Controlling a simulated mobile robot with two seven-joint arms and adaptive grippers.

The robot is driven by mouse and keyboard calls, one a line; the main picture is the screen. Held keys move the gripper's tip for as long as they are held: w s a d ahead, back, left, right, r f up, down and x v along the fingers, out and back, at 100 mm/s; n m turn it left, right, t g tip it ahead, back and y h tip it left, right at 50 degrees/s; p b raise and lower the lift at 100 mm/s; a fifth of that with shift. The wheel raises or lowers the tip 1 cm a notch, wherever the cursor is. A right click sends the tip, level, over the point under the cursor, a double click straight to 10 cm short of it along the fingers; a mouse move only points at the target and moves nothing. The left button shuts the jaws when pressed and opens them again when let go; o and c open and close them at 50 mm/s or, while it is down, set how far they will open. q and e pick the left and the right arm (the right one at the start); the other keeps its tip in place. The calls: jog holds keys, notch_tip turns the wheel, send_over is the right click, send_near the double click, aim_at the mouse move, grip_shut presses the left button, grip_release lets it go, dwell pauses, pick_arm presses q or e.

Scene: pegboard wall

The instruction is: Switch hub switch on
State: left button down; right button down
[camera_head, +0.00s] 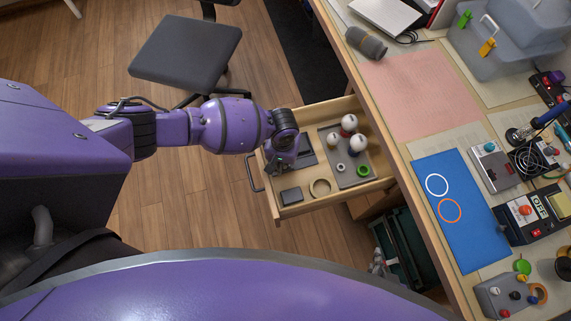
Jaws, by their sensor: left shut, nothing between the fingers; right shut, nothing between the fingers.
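A black switch box (533,217) with a white "OFF" label and a red knob stands on the desk at the right, beside the blue mat. I cannot tell for sure whether it is the hub switch. A black power strip with a red light (556,77) lies at the far right edge of the desk. My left arm reaches in from the left. My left gripper (279,164) is over the left part of the open drawer, far from the switch box; its fingers are small and partly hidden, and it appears shut and empty. My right gripper is not in view.
The wooden drawer (297,207) is pulled out and holds white and dark knobs, rings and small blocks. The desk bears a blue mat (463,215), a pink sheet (418,92), grey bins (495,50) and control boxes. A chair (185,52) stands at the top left.

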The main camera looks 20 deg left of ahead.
pick_arm(q)
jog(key=shift+s+f, duration=0.1)
